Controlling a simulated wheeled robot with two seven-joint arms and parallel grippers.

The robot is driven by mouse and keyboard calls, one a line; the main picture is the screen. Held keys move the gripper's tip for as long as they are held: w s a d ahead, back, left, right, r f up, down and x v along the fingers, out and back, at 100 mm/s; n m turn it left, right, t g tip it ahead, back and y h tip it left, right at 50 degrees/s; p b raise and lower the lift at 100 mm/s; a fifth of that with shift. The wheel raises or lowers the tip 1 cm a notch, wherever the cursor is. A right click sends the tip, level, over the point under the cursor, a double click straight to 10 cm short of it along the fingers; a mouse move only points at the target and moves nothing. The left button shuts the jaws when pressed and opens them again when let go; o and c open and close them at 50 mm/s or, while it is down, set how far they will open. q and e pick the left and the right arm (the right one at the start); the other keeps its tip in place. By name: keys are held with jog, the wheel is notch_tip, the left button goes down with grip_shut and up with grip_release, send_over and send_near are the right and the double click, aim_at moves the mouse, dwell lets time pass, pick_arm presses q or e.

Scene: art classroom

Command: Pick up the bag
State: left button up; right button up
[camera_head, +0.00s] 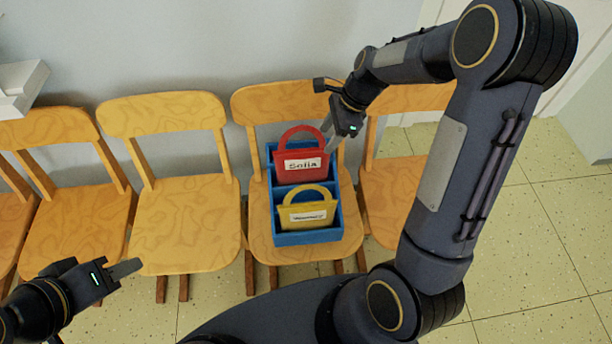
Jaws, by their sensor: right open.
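A red bag (300,164) with a looped handle and a white label reading "Sofia" stands in the rear part of a blue box (308,238). A yellow bag (305,216) with a looped handle and a white label stands in the front part of the box. The box rests on a wooden chair (257,215). My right gripper (331,140) is open, its fingers at the right side of the red bag's handle; I cannot tell whether they touch it. My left gripper (132,268) is at the lower left, away from the bags; its jaw opening is not clear.
More wooden chairs stand in a row along the wall, with an empty one (180,225) to the left of the box and one (388,200) to the right, partly hidden by my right arm. Tiled floor (535,255) is free at the right.

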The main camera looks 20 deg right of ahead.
aim_at(319, 153)
jog(key=x, duration=0.2)
jog(key=shift+f, duration=0.45)
jog(key=x, duration=0.1)
jog(key=b+x, duration=0.2)
jog(key=x, duration=0.1)
jog(key=shift+d+f, duration=0.2)
jog(key=shift+f, duration=0.05)
jog(key=shift+a+f, duration=0.2)
jog(key=shift+f, duration=0.1)
jog(key=shift+c, duration=0.4)
grip_shut()
